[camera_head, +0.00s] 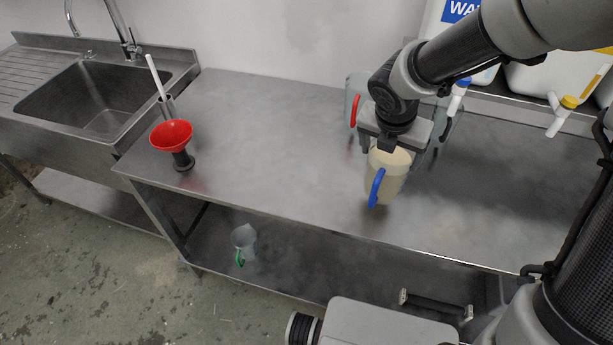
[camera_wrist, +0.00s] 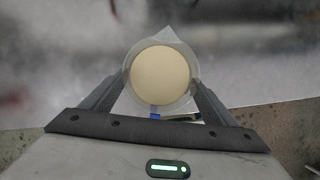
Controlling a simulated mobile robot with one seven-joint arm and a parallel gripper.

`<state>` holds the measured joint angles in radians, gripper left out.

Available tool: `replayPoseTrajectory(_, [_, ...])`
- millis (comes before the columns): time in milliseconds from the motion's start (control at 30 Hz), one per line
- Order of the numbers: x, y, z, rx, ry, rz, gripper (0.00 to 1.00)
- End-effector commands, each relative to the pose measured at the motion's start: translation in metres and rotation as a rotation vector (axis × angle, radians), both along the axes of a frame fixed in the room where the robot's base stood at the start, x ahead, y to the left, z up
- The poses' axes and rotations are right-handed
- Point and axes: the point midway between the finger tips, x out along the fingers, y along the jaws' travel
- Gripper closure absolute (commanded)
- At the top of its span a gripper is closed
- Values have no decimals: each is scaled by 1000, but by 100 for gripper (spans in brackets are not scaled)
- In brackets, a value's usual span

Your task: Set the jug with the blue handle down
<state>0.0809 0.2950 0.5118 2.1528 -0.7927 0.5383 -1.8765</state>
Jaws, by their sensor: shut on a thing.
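The jug with the blue handle (camera_head: 386,178) is at the middle right of the steel table (camera_head: 270,130), near its front edge. It looks upright and holds a pale tan liquid. Its blue handle faces the front left. In the wrist view the jug (camera_wrist: 160,76) is seen from above, between the two fingers. My gripper (camera_head: 392,150) is over the jug and shut on it, and it also shows in the wrist view (camera_wrist: 160,95). I cannot tell whether the jug's base touches the table.
A jug with a red handle (camera_head: 354,108) stands behind my gripper. A red funnel (camera_head: 171,136) stands at the table's left end, beside the sink (camera_head: 95,95). White canisters with taps (camera_head: 560,85) are at the back right. A green-handled jug (camera_head: 244,240) is on the lower shelf.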

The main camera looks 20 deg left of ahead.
Motion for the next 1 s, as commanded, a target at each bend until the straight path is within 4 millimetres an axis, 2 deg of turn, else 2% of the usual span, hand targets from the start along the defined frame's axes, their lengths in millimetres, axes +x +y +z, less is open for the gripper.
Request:
replayPoseTrajectory(33, [7,16,5,1,-6,43,82])
replayPoseTrajectory(233, [23,82,22,-1,-4,242,82])
replayPoseTrajectory(400, [27,140,37,2,1,411,82])
replayPoseTrajectory(500, [27,165,44,5,1,488,82])
replayPoseTrajectory(600, [26,184,50,8,2,547,82])
replayPoseTrajectory(767, [24,202,54,10,2,603,82])
replayPoseTrajectory(867, [23,206,46,10,4,619,82])
replayPoseTrajectory(1000, [22,207,22,9,6,622,82])
